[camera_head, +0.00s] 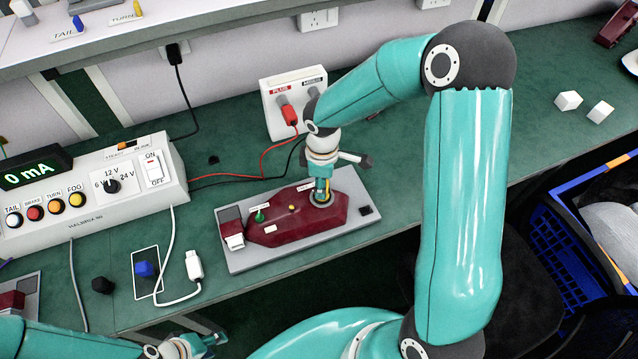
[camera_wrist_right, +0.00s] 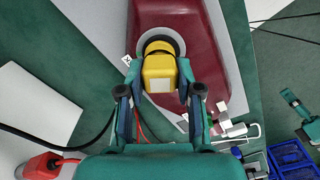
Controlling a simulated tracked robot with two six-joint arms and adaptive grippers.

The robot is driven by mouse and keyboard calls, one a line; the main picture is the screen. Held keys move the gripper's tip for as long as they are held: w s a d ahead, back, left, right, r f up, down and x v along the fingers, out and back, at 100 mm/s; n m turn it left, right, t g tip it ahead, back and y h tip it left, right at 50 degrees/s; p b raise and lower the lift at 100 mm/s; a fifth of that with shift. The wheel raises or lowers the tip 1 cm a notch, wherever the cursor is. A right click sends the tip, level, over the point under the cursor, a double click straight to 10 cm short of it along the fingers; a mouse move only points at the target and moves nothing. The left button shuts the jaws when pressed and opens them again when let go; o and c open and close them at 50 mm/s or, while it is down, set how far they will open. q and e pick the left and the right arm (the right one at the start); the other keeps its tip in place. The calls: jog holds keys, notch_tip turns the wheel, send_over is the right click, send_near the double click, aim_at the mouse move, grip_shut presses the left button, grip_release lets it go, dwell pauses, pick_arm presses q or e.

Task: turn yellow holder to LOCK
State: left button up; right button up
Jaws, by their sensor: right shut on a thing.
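The yellow holder (camera_wrist_right: 160,72) sits in a round grey socket (camera_wrist_right: 160,41) on the dark red lamp (camera_head: 285,220). My right gripper (camera_head: 323,189) reaches down from above at the right end of the lamp. In the right wrist view my right gripper (camera_wrist_right: 158,78) has a finger on each side of the yellow holder and is shut on it. In the head view the gripper hides most of the holder. A small label stands beside the socket, too small to read. My left gripper (camera_head: 200,342) is low at the left, away from the lamp; its opening is unclear.
The lamp lies on a grey base plate (camera_head: 238,265). A white box with a red plug (camera_head: 289,115) stands behind it. The green bench right of the plate is mostly clear.

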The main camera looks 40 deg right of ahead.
jog(key=c, duration=0.4)
jog(key=shift+f+m+b, duration=0.15)
jog(key=shift+m+b, duration=0.45)
jog(key=shift+b, duration=0.1)
jog(key=shift+s+m+b, duration=0.1)
jog(key=shift+m+b, duration=0.9)
jog(key=shift+m, duration=0.7)
jog(key=shift+s+b, duration=0.1)
jog(key=shift+b, duration=0.2)
